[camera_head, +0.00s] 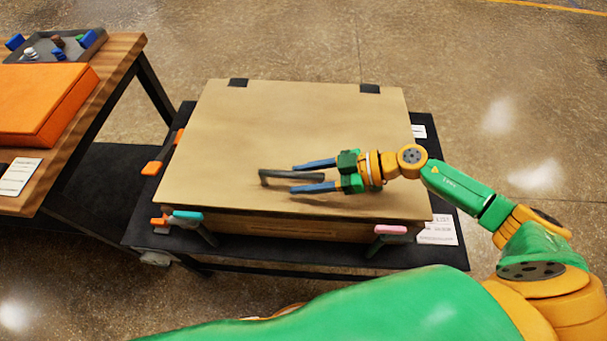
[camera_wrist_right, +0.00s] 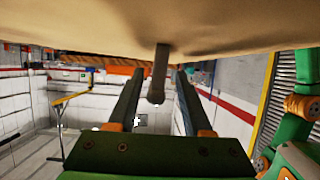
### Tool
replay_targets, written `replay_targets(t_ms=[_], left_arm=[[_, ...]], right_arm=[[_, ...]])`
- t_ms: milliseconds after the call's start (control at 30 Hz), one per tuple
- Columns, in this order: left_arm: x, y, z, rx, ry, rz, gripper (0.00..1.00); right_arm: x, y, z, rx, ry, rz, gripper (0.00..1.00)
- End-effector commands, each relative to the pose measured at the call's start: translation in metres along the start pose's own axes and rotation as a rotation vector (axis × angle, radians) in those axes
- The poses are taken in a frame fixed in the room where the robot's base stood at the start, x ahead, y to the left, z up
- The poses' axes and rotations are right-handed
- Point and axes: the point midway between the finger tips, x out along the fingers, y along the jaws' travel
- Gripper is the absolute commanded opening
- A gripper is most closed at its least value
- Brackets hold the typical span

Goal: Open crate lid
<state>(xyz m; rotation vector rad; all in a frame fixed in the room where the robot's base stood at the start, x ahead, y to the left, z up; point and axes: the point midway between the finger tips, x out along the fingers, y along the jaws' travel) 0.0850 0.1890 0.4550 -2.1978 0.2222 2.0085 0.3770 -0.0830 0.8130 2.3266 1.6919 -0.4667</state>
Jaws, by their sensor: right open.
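The crate lid (camera_head: 240,120) is a flat tan panel lying shut on the wooden crate (camera_head: 290,226). A dark bar handle (camera_head: 275,175) stands on its middle. My right gripper (camera_head: 293,178) is open, with one blue finger on each side of the handle. In the right wrist view the handle (camera_wrist_right: 158,75) hangs between the two fingers (camera_wrist_right: 155,92) with gaps on both sides, below the lid (camera_wrist_right: 230,20). I cannot tell how deep the handle sits between the fingers. My left gripper is not in view.
Two dark hinges (camera_head: 238,82) sit at the lid's far edge. A teal-topped latch (camera_head: 187,215) and a pink-topped latch (camera_head: 391,230) are at the near side. The crate stands on a black table (camera_head: 440,255). A wooden table (camera_head: 115,75) with an orange case (camera_head: 45,95) is at left.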

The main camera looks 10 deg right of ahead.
Motion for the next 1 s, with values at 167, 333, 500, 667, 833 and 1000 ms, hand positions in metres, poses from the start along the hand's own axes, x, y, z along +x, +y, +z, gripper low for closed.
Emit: replay_targets(t_ms=[167, 333, 500, 667, 833, 1000], left_arm=[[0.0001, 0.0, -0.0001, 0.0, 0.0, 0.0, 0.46], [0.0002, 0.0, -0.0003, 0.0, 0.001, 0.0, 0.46], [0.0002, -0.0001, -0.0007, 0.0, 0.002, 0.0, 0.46], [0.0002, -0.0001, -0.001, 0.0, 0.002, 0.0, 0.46], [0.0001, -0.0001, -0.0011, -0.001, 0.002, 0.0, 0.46], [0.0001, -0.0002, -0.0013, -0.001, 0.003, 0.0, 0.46]], right_arm=[[0.0029, -0.0001, 0.0004, -0.001, -0.001, 0.0, 0.5], [0.0027, -0.0001, 0.0005, -0.001, 0.0, 0.0, 0.23], [0.0027, -0.0006, 0.0006, 0.0, -0.001, -0.001, 0.0], [0.0026, -0.0006, 0.0005, 0.0, 0.0, -0.001, 0.0], [0.0026, -0.0007, 0.0005, 0.0, 0.0, -0.002, 0.0], [0.0026, -0.0008, 0.0005, 0.0, 0.0, -0.002, 0.0]])
